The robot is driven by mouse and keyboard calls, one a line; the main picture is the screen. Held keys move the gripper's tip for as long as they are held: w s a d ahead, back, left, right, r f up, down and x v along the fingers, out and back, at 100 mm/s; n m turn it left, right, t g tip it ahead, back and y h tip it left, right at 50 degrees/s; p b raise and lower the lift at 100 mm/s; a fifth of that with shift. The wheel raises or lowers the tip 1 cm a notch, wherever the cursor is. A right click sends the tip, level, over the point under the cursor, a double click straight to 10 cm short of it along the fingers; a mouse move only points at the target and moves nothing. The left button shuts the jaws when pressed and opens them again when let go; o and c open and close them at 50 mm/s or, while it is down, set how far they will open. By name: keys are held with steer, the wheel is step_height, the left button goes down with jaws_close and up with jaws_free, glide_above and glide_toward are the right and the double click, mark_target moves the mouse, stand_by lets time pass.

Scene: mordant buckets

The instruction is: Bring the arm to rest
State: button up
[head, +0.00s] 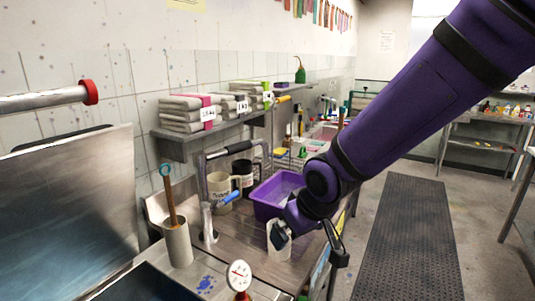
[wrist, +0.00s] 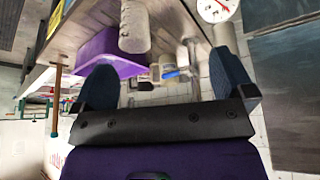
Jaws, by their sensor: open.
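My purple arm (head: 405,105) reaches in from the upper right of the head view, down over the bench. My gripper (head: 308,238) is at its lower end, beside a pale cylindrical pot (head: 279,250) standing on the bench. In the wrist view my gripper (wrist: 166,80) shows two dark blue fingers spread wide with nothing held between them. The same pot (wrist: 135,28) shows there beyond the fingers. The gripper hides part of the pot in the head view.
A purple tub (head: 265,206), mugs (head: 220,190) and a pot with a wooden-handled tool (head: 177,243) stand close by on the bench. A dial gauge (head: 238,276) is at the front. Folded cloths (head: 187,113) lie on a wall shelf. A dark floor mat (head: 408,240) lies clear at right.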

steer(key=s+d+r+m+h, duration=0.1)
steer(key=s+d+r+m, duration=0.15)
steer(key=d+r, duration=0.45)
steer(key=s+d+r+m, duration=0.1)
steer(key=s+d+r, duration=0.3)
steer(key=d, duration=0.5)
steer(key=s+d+r+m, duration=0.1)
steer(key=s+d+r, duration=0.1)
steer(key=s+d, duration=0.2)
steer(key=s+d+r+m+t+h, duration=0.1)
steer(key=s+d+r+m, duration=0.1)
steer(key=s, duration=0.4)
steer(key=shift+d+r+h, duration=0.25)
steer(key=shift+d+h, duration=0.05)
steer(key=shift+d, duration=0.55)
steer(key=shift+s+d, duration=0.2)
steer(key=shift+s, duration=0.25)
steer(key=shift+c, duration=0.2)
